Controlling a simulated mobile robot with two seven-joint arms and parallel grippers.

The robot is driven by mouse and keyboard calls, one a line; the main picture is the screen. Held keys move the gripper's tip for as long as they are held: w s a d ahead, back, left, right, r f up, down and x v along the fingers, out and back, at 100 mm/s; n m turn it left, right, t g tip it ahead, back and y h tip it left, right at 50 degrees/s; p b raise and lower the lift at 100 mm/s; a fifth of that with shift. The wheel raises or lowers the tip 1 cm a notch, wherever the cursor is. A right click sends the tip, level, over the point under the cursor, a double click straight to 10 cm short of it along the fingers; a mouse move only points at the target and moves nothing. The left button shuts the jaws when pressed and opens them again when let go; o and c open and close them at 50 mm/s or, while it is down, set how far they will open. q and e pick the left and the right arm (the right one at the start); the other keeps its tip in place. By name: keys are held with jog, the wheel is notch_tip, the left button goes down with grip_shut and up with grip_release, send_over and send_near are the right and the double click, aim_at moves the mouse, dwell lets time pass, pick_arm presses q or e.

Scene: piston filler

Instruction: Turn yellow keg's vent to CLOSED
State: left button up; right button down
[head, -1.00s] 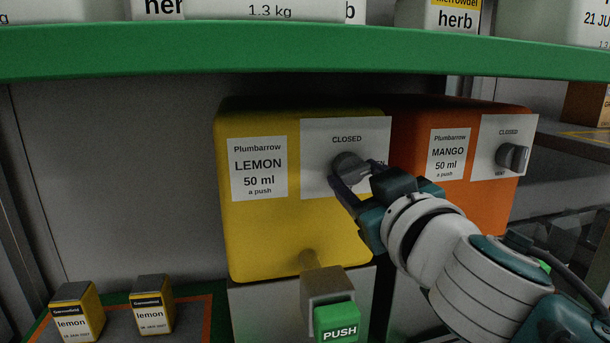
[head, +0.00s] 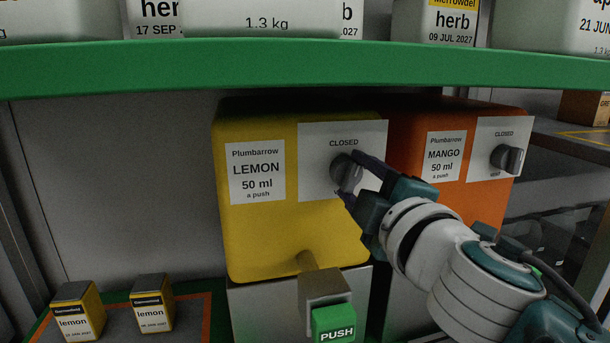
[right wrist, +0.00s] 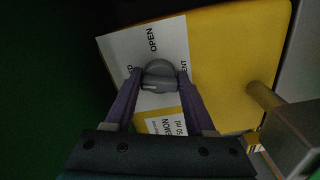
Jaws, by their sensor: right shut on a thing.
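The yellow keg (head: 265,235) stands under the green shelf, labelled LEMON 50 ml. Its vent knob (head: 341,167) is grey and round, on a white plate (head: 314,150) with CLOSED printed above it. OPEN shows on the plate in the right wrist view. My right gripper (head: 353,176) is shut on the vent knob; in the right wrist view a purple finger lies on each side of the knob (right wrist: 158,75). My left gripper is not in view.
An orange MANGO keg (head: 457,200) with its own vent knob (head: 507,158) stands close to the right. The green shelf edge (head: 300,65) runs above. A green PUSH button (head: 334,322) sits below the yellow keg's spout. Two small lemon boxes (head: 152,303) stand at lower left.

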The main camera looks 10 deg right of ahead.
jog(key=shift+n, duration=1.7)
jog(key=shift+c, duration=1.2)
grip_release()
jog(key=shift+s, duration=0.1)
jog(key=shift+s+p, duration=0.3)
jog(key=shift+p, duration=0.1)
jog(key=s, duration=0.9)
jog(key=shift+d+p, duration=0.2)
jog(key=shift+p, duration=0.25)
